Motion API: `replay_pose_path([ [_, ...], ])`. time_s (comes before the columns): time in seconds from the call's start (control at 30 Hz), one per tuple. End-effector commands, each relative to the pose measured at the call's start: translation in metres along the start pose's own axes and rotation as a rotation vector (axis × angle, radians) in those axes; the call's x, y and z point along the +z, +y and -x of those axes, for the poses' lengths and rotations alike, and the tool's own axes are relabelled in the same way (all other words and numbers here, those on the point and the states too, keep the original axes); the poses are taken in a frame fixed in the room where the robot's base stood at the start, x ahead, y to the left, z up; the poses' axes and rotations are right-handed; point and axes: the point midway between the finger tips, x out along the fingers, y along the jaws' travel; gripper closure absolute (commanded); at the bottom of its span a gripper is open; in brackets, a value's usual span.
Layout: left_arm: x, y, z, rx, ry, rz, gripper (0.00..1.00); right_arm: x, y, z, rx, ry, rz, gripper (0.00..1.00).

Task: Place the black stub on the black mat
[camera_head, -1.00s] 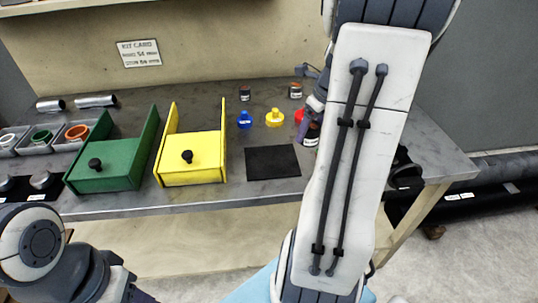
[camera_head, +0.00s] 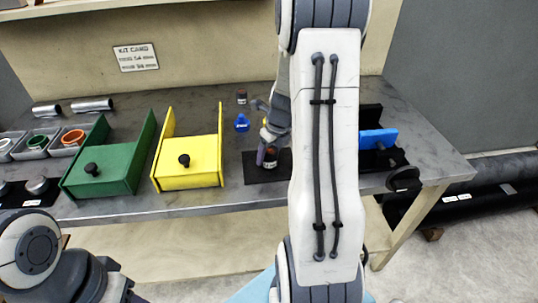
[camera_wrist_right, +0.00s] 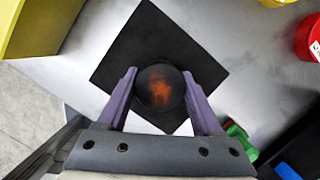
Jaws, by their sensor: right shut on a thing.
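The black stub (camera_head: 270,158), dark with an orange-red patch on top, is between the fingers of my right gripper (camera_head: 264,150). In the right wrist view the purple fingers (camera_wrist_right: 160,92) are shut on both sides of the round stub (camera_wrist_right: 160,78). The black mat (camera_head: 256,176) lies flat on the bench, and the stub is over it or on it; I cannot tell whether they touch. In the right wrist view the mat (camera_wrist_right: 122,55) shows as a tilted square around the stub. My left arm shows at the lower left, but its gripper is out of view.
A yellow drawer box (camera_head: 189,172) stands left of the mat, with a green one (camera_head: 100,178) further left. A blue piece (camera_head: 242,123) and a small dark stub (camera_head: 241,97) stand behind the mat. A black fixture with a blue block (camera_head: 378,139) stands at the right.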

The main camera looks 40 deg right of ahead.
Motion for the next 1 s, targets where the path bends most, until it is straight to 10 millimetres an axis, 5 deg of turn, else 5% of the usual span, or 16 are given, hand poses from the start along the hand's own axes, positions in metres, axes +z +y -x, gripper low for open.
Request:
replay_pose_path([
  [0.37, 0.000, 0.000, -0.001, 0.000, 0.000, 0.000, 0.50, 0.000, -0.001, -0.004, -0.003, -0.004, 0.000, 1.00],
  [0.4, 0.000, 0.000, -0.001, 0.000, 0.000, 0.000, 0.50, -0.001, -0.001, -0.004, -0.001, -0.002, 0.000, 0.18],
  [0.43, 0.000, 0.000, -0.001, 0.000, 0.000, 0.000, 0.50, -0.001, -0.001, -0.004, -0.001, -0.002, 0.000, 0.06],
  [0.8, 0.000, 0.000, 0.000, 0.000, 0.000, 0.000, 0.50, 0.000, -0.001, -0.001, -0.002, -0.002, 0.001, 0.03],
  [1.0, 0.000, 0.001, 0.007, 0.000, 0.000, 0.000, 0.50, 0.002, -0.002, 0.029, -0.005, -0.006, 0.001, 0.03],
])
